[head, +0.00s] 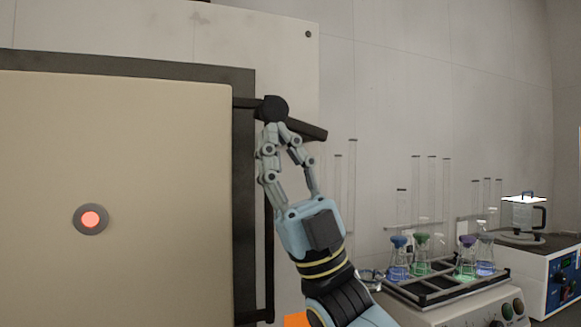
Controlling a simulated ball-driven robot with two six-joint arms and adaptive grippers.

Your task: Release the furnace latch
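The furnace door (140,200) is a large beige panel in a dark frame (243,200), filling the left side of the head view. It looks shut. The black latch at its upper right has a round hub (272,108) and a lever (308,130) slanting down to the right. My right gripper (279,130) reaches up from below, its fingertips close together at the latch, just under the hub. Contact is unclear, and so is whether the fingers hold the lever. A vertical black bar (269,285) runs down from the latch, partly behind the fingers. My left gripper is not in view.
A round red-lit button (90,219) is on the door. To the right, a shaker (455,305) carries flasks of coloured liquid (420,258), close to my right forearm. Beyond it is a blue-and-white instrument (555,280) with a clear vessel (522,215). Space right of the lever is free.

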